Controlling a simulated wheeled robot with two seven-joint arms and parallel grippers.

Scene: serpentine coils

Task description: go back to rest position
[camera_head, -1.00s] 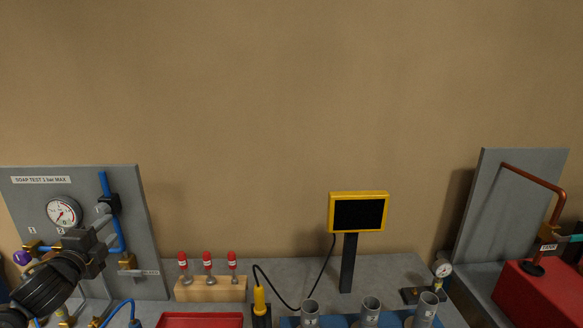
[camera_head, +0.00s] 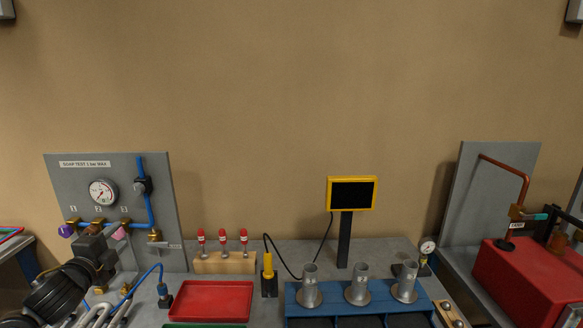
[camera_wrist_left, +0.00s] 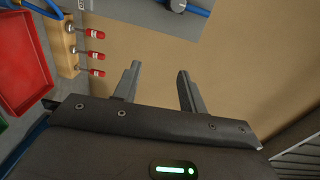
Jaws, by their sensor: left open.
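My left gripper (camera_head: 95,250) is in front of the grey test panel (camera_head: 74,183) at the left in the head view, below the round gauge (camera_head: 102,192). My black left arm comes in from the bottom left corner. In the left wrist view the two grey fingers (camera_wrist_left: 158,84) stand apart with only the tan wall between them, so the gripper is open and empty. Small valves with a purple knob (camera_head: 65,231) and a pink knob (camera_head: 118,234) show beside it. Part of the panel behind the gripper is hidden. My right gripper is not in view.
A wooden block (camera_head: 225,263) with several red-topped pieces, a red tray (camera_head: 210,301) and a blue rack (camera_head: 293,300) with grey cylinders cover the bench. A yellow-framed screen (camera_head: 352,193) stands behind. A red box (camera_head: 530,282) is at right. The wall area above is clear.

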